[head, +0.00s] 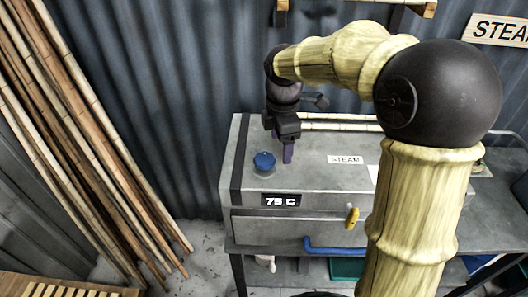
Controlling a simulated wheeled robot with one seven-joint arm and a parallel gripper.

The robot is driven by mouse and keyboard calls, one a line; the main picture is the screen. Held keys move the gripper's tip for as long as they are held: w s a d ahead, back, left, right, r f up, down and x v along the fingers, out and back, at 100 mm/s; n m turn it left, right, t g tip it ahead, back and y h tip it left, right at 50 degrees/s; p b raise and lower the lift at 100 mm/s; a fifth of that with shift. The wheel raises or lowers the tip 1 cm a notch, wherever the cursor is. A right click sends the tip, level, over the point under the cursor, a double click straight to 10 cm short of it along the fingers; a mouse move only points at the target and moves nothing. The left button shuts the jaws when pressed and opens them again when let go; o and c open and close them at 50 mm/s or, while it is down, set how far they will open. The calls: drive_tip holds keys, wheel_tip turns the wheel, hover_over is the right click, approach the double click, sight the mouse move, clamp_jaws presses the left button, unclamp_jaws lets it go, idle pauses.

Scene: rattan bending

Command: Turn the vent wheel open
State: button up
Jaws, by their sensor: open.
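A small round blue wheel (264,161), which I take for the vent wheel, sits on the grey top of the steam box (310,178) near its left end. My gripper (287,153) points down just to the right of and behind the blue wheel in the picture, with purple fingers. It looks apart from the wheel, but its exact height over the box top is hard to judge. The gripper is open, and I see nothing held between the fingers. Part of the box is hidden behind my arm.
The box front has a "75 C" display (281,200) and a yellow handle (352,218). A blue pipe (335,249) runs below it. Long canes (85,130) lean at the left. A corrugated wall (160,90) stands behind, and a grey bench (490,190) extends right.

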sight(264, 159)
drive_tip(key=w+a+r+n+p, duration=0.1)
drive_tip(key=w+a+r+n, duration=0.2)
drive_tip(key=r+n, duration=0.5)
drive_tip(key=shift+w+a+r+n+g, duration=0.35)
drive_tip(key=shift+a+n, duration=0.25)
drive_tip(key=shift+n, duration=0.4)
drive_tip(key=shift+f, duration=0.15)
wheel_tip(264, 159, down, 17)
drive_tip(key=p, duration=0.4)
drive_tip(key=shift+f, duration=0.15)
drive_tip(key=shift+c, duration=0.2)
drive_tip(key=c, duration=0.9)
